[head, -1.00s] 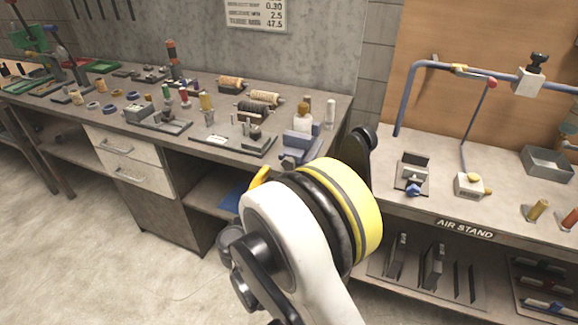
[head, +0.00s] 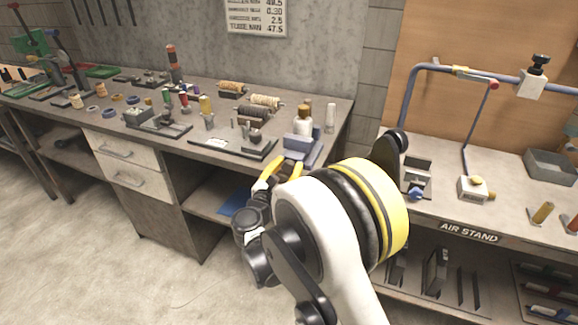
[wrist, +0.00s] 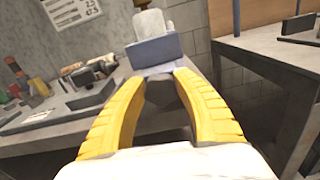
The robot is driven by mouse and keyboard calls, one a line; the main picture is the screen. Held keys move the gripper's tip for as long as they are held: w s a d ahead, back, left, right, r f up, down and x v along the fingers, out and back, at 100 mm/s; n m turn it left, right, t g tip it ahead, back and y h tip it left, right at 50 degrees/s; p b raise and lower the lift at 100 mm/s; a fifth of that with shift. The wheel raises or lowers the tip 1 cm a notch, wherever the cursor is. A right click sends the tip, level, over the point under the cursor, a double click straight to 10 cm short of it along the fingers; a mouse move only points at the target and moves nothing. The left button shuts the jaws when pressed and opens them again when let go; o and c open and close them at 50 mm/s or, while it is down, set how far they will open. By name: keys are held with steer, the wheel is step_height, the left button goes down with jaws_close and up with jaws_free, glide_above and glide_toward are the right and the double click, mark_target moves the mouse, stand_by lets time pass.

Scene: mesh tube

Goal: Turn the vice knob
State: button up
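A blue vice (head: 303,147) sits at the front right corner of the left workbench. It also shows in the wrist view (wrist: 154,52), straight beyond my fingertips. My gripper (head: 279,170) has yellow fingers and is just in front of the vice, at the bench edge. In the wrist view my gripper (wrist: 158,80) is open, with its fingers spread. A dark grey shape shows between the fingertips below the blue block; I cannot tell whether it is the vice knob or whether the fingers touch it. My arm hides part of the area right of the vice.
The left workbench (head: 215,160) holds spools, bottles and small tools near the vice. A right bench labelled AIR STAND carries a small clamp block with a blue knob (head: 416,192), a yellow-button box (head: 476,188) and a grey tray (head: 550,166). A gap separates the benches.

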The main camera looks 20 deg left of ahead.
stand_by(0.3)
steer(key=shift+d+m, duration=0.1)
steer(key=shift+m, duration=2.9)
steer(key=o, duration=1.2)
steer(key=shift+c, duration=0.2)
